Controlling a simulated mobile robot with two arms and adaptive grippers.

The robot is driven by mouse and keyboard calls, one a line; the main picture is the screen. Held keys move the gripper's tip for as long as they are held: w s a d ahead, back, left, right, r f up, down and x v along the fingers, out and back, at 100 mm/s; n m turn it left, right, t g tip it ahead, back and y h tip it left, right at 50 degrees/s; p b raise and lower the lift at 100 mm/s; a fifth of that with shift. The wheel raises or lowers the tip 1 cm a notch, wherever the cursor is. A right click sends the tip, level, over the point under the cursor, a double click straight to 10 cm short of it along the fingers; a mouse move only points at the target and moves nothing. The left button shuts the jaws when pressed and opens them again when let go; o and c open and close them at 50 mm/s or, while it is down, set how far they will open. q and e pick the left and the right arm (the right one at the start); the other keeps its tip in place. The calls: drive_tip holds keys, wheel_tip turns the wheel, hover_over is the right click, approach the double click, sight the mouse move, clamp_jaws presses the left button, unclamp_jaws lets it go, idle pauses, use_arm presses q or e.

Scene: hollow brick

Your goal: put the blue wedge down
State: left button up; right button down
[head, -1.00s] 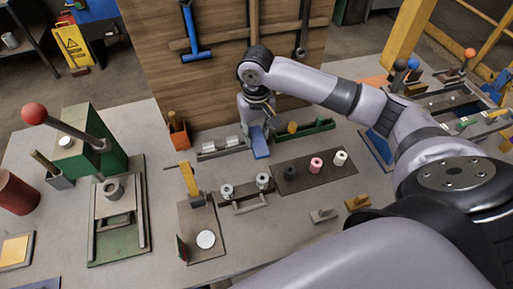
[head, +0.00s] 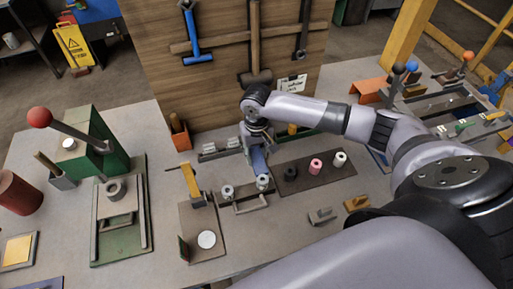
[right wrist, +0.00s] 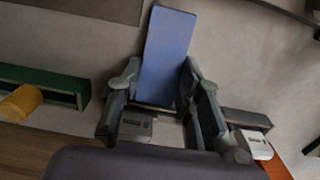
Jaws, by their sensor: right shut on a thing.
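The blue wedge (head: 258,161) is a flat, plain blue piece in the middle of the head view. It hangs below my right gripper (head: 257,146), just behind the fixture with two metal rings. In the right wrist view the wedge (right wrist: 168,50) sits between the two fingers of my right gripper (right wrist: 160,84), which are shut on its near end. Its far end sticks out past the fingertips. I cannot tell whether the wedge touches the table. My left gripper is not in view.
The ring fixture (head: 243,202) is close in front of the wedge. A dark mat (head: 316,177) with several spools lies to the right. A grey rack (head: 217,150) and a green tray (right wrist: 40,83) are close by. A wooden tool board (head: 221,95) stands behind.

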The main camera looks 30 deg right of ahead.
drive_tip(key=c, duration=1.1)
unclamp_jaws()
drive_tip(key=shift+f, duration=0.1)
